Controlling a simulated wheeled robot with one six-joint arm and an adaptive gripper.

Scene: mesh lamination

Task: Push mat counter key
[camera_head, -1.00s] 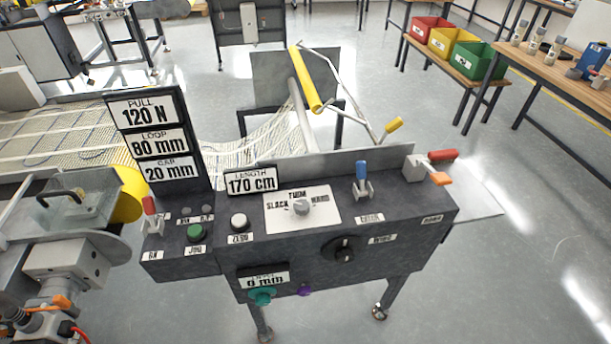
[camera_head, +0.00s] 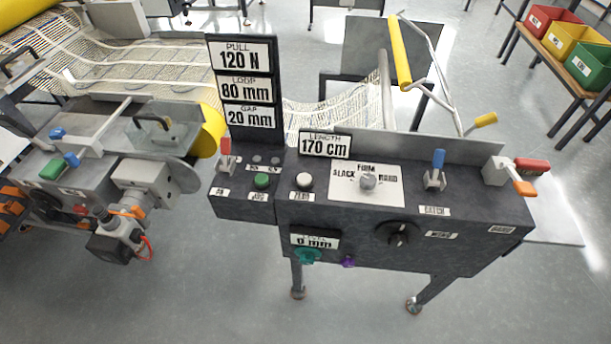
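The dark control panel (camera_head: 350,240) stands in the middle of the view. A counter display marked LENGTH (camera_head: 325,144) reads 170 cm on it. A round white key (camera_head: 304,180) sits just below that display, with a small label that seems to read ZERO. It stands up from the panel and nothing touches it. A green JOG button (camera_head: 261,181) is to its left, and a grey knob (camera_head: 368,182) on a white SLACK, FIRM, HARD plate is to its right. My gripper is not in view.
A red lever (camera_head: 225,155), a blue lever (camera_head: 438,168) and a red-and-orange handle (camera_head: 525,180) rise from the panel. A tall display (camera_head: 246,90) reads 120 N, 80 mm, 20 mm. A machine with a yellow roller (camera_head: 211,132) stands left. Floor in front is clear.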

